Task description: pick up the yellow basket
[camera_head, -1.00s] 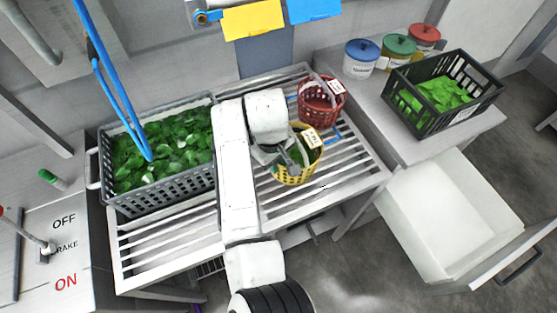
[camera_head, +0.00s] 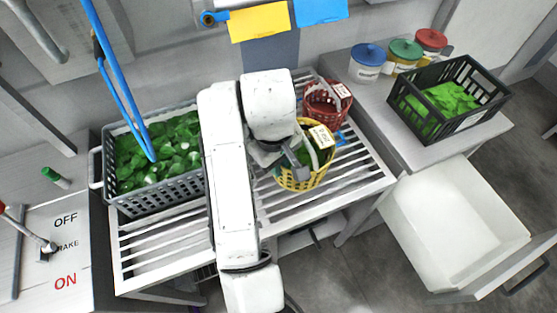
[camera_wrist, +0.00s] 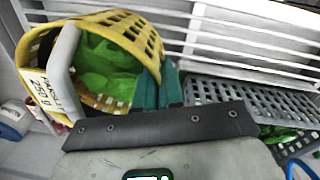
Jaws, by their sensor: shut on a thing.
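The yellow basket (camera_head: 303,181) hangs close above the right part of the slatted white table in the head view. It holds green leaves, and has a grey handle and a white label; in the wrist view the basket (camera_wrist: 137,32) fills the upper left, with "250 g" legible on the label. My gripper (camera_head: 301,166) is shut on the basket's near rim; its teal fingers (camera_wrist: 160,90) show at the rim in the wrist view. The exact contact is partly hidden.
A red basket (camera_head: 318,111) stands just behind the yellow one. A grey crate of leaves (camera_head: 165,197) is on the table's left. A black crate (camera_head: 442,127) and several lidded jars (camera_head: 368,62) stand on the right counter. An open white drawer (camera_head: 447,240) juts out below.

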